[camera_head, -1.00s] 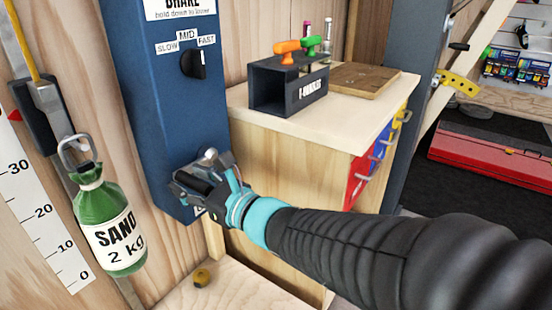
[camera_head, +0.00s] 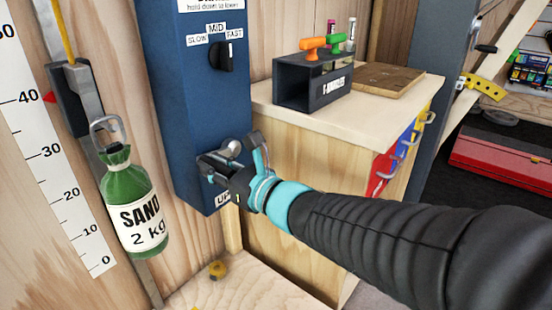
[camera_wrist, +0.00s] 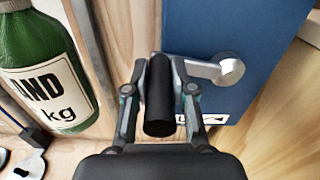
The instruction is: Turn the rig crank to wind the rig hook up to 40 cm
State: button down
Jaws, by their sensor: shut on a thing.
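The rig crank's silver arm (camera_wrist: 205,68) joins a round hub (camera_wrist: 232,72) on the blue rig box (camera_head: 210,105). Its black handle (camera_wrist: 159,100) stands between my fingers. My gripper (camera_head: 217,166) is shut on this handle, with a finger on each side in the wrist view (camera_wrist: 158,98). The rig hook (camera_head: 106,128) holds a green bag marked "SAND 2 kg" (camera_head: 135,205), hanging upright beside the white scale (camera_head: 75,205). A red pointer (camera_head: 49,97) sits close to the 40 mark. The hook itself appears a little above the 30 mark's level in this slanted view.
A speed knob (camera_head: 221,55) and a brake label are higher on the box. A small yellow object (camera_head: 217,270) lies on the wooden base below.

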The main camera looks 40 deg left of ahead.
jog(key=shift+w+r, duration=0.1)
jog(key=shift+r, duration=0.2)
jog(key=c, duration=1)
grip_release()
jog(key=shift+o, duration=0.2)
jog(key=shift+f, duration=0.1)
jog(key=shift+d, duration=0.15)
jog(key=w+d, duration=0.1)
jog(key=d, duration=1)
jog(key=shift+d, duration=0.35)
